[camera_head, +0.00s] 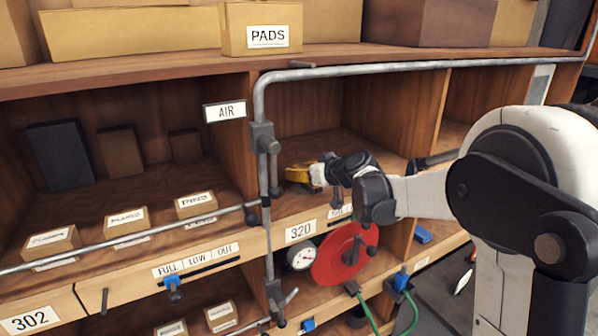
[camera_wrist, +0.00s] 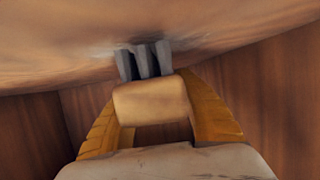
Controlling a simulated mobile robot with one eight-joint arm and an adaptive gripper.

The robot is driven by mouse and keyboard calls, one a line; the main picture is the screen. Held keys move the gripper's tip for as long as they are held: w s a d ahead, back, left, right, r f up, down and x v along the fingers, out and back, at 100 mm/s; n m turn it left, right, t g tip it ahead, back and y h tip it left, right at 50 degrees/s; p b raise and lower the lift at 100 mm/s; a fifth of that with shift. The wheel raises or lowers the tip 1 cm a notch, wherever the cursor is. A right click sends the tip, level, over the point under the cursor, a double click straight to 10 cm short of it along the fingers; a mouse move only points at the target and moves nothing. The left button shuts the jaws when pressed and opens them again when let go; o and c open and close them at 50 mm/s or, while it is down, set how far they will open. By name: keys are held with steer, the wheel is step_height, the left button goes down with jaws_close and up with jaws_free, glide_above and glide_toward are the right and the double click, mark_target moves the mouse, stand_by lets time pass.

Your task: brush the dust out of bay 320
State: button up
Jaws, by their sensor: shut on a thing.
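Bay 320 (camera_head: 330,150) is the open wooden compartment above the 320 label (camera_head: 300,231). My gripper (camera_head: 300,173), with yellow fingers, is inside it, low over its floor. In the wrist view the fingers are shut on a tan block-shaped brush (camera_wrist: 150,100) with dark grey bristle tufts (camera_wrist: 146,62). The tufts reach the wooden surface and seem to touch it. A faint pale patch, perhaps dust (camera_wrist: 108,50), shows beside the tufts. In the head view I cannot clearly make out the brush or any dust.
A grey pipe (camera_head: 400,68) runs across the shelf top and down the bay's left side, with a valve fitting (camera_head: 263,137). Below are a red disc (camera_head: 343,256) and a gauge (camera_head: 301,257). A left bay holds dark blocks (camera_head: 60,155) and labelled boxes (camera_head: 127,220).

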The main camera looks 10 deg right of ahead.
steer(key=shift+f+b, duration=0.3)
steer(key=shift+f, duration=0.1)
steer(key=shift+a, duration=0.1)
